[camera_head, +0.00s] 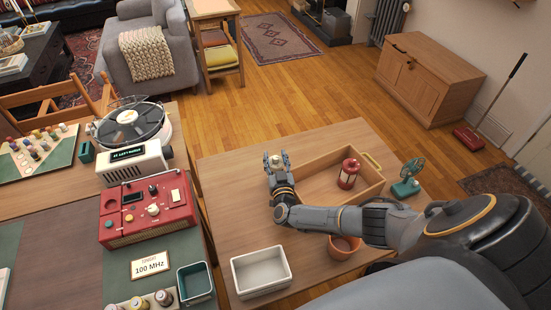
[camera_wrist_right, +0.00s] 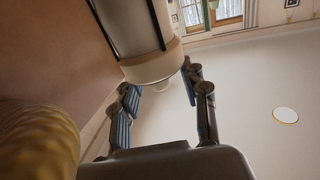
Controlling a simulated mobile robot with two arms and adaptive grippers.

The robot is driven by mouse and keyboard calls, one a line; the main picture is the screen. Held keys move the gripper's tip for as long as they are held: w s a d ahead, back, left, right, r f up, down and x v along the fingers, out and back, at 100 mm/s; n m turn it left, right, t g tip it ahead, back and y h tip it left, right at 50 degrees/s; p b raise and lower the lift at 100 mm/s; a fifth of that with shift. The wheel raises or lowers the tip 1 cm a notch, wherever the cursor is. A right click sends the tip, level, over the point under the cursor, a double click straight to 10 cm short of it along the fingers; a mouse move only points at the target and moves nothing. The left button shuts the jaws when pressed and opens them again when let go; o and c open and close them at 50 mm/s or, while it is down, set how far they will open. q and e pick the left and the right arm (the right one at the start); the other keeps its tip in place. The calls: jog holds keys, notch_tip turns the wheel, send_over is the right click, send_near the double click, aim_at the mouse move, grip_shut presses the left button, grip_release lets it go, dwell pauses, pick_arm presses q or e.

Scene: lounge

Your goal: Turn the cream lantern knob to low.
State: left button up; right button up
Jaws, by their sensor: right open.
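The cream lantern shows in the head view only as a small pale top (camera_head: 275,158) between the fingers of my right gripper (camera_head: 278,162). The gripper hides most of it. In the right wrist view a pale cylinder with a cream rim (camera_wrist_right: 152,62), which looks like the lantern, fills the upper middle. A rounded pale end piece, perhaps the knob (camera_wrist_right: 155,85), sits below the rim. My right gripper (camera_wrist_right: 160,105) is open, with a finger on each side of this end. I cannot tell whether the fingers touch it. The knob's setting is not readable. My left gripper is not in view.
A wooden tray (camera_head: 310,163) on the light table (camera_head: 240,205) holds a red lantern (camera_head: 348,174). A teal fan (camera_head: 407,180), a terracotta pot (camera_head: 343,246) and a white bin (camera_head: 262,272) stand nearby. A red radio (camera_head: 147,210) is on the left table.

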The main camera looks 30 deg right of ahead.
jog(key=shift+w, duration=0.1)
grip_shut()
jog(key=shift+f+m+g+h, duration=0.15)
jog(key=shift+m+g+h, duration=0.65)
jog(key=shift+h, duration=0.4)
jog(key=shift+m+g+h, duration=0.3)
jog(key=shift+m+h, duration=0.2)
